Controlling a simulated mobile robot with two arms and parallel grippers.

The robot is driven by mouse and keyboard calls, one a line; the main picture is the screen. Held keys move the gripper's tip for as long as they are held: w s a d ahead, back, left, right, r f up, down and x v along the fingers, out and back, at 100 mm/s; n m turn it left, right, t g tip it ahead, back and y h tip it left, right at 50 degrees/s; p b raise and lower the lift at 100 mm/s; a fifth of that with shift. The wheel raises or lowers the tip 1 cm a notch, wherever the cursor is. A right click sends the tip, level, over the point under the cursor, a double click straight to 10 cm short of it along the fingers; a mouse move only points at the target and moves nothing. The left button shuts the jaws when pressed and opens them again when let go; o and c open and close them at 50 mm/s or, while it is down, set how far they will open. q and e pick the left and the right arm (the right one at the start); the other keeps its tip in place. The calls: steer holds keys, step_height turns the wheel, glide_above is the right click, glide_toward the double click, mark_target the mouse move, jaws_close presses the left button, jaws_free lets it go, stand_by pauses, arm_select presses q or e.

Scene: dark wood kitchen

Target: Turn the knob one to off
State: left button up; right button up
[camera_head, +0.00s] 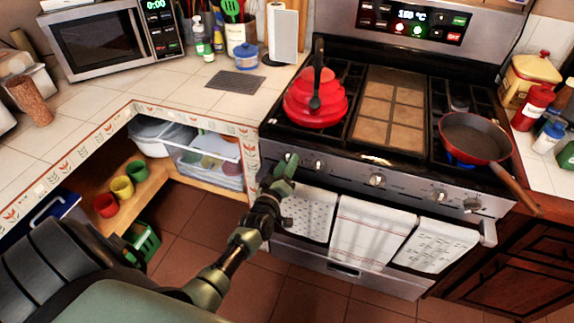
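The stove front (350,176) carries a row of silver knobs. The leftmost end of the row is largely covered by my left gripper (287,166), so a knob there and any contact with it cannot be made out. The knob just to the right (320,165) is visible, as are a middle knob (376,180) and two at the right, one (438,195) and another (472,205). My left arm reaches up from the lower left to the panel. Whether its fingers are open or shut is unclear. My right gripper is out of view.
A red kettle (316,100) stands on the left burners. A red pan (470,137) sits on the right, blue flame under it, its handle (517,189) overhanging the front edge. Towels (371,228) hang below the panel. An open corner shelf (155,195) is at left.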

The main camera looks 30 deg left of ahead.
arm_select(q)
steer(key=o, duration=0.4)
steer(key=shift+s, duration=0.1)
steer(key=v, duration=0.7)
steer(key=shift+s+d, duration=0.1)
steer(key=shift+s, duration=0.2)
steer(key=shift+f, duration=0.15)
